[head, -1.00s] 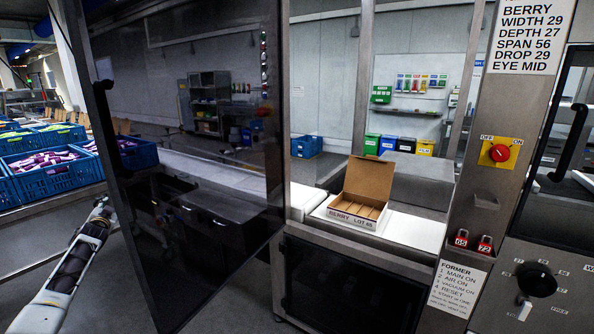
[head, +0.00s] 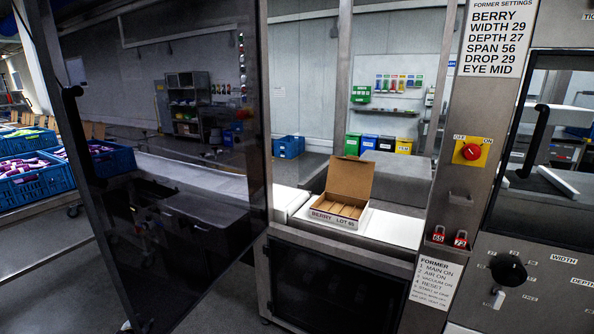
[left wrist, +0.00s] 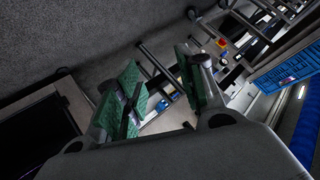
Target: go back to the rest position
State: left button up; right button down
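My left gripper (left wrist: 160,88) shows in the left wrist view with its two green-padded fingers spread apart and nothing between them. My right gripper is in neither view. An open cardboard box (head: 338,216) marked BERRY LOT 65 stands on the white conveyor (head: 392,231), lid up, with dividers inside. No gripper is near it.
A tall dark glass door (head: 190,150) stands open at the left. Blue crates (head: 38,187) with purple packs stand beyond it. The machine post (head: 462,210) carries a red switch (head: 471,152) and labels. Grey floor (head: 52,285) is open at the lower left.

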pick_arm(q)
jog(key=s+d+f+g+h, duration=0.1)
jog(key=s+d+f+g, duration=0.1)
jog(key=s+d+f, duration=0.9)
jog(key=s+d+f+g+h, duration=0.2)
jog(key=s+d+f, duration=0.5)
jog(key=s+f, duration=0.65)
jog(key=s+d+f+g, duration=0.1)
jog(key=s+d+f, duration=0.1)
jog(key=s, duration=0.9)
jog(key=s+d+f+g+p, duration=0.1)
jog(key=s+d, duration=0.4)
jog(key=s, duration=0.6)
jog(key=s+d+f+g+h, duration=0.1)
jog(key=s+d+f, duration=0.3)
jog(key=s, duration=0.7)
jog(key=shift+s+f+m+g+p, duration=0.3)
jog(key=shift+f+g+p, duration=0.1)
jog(key=shift+f+g, duration=0.3)
jog(key=shift+a, duration=0.1)
